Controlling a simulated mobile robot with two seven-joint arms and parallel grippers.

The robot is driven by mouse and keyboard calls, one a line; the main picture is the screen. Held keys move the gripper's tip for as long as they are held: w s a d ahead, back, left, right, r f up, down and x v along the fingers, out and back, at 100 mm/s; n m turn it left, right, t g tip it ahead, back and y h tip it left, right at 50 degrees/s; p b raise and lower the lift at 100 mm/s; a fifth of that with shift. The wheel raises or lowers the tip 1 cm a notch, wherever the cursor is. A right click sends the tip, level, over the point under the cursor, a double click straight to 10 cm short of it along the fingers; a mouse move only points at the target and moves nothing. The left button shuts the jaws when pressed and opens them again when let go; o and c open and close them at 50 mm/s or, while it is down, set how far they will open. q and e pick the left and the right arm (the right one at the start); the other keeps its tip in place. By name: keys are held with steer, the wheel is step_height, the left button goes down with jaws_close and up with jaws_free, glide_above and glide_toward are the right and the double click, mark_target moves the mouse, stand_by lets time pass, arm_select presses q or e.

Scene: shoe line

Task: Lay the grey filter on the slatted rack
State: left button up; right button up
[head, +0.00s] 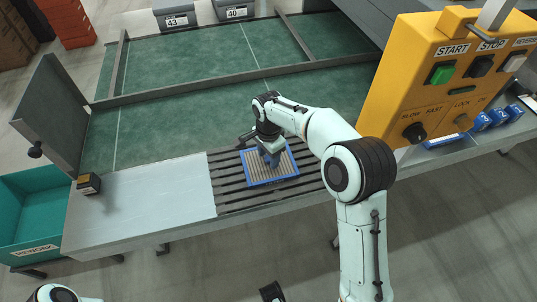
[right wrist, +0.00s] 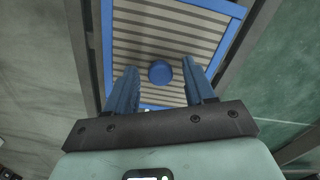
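The grey filter (head: 286,171) is a pleated square panel in a blue frame with a round blue knob in its middle. It appears to lie flat on the dark slatted rack (head: 230,192), toward the rack's middle. My right gripper (head: 270,160) is over the filter and hides part of it. In the right wrist view, its two blue fingers (right wrist: 161,88) stand open on either side of the knob (right wrist: 160,71), with gaps between. The filter's pleats (right wrist: 170,30) fill the view ahead of them. My left gripper is not clearly visible.
Behind is a green belt (head: 180,130) with metal rails. A yellow control box (head: 455,75) stands right, and a teal rework bin (head: 30,215) at far left.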

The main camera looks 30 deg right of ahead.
mark_target(269, 158)
step_height(269, 158, up, 12)
steer(key=p, duration=0.2)
steer(key=shift+r, duration=0.15)
stand_by(0.6)
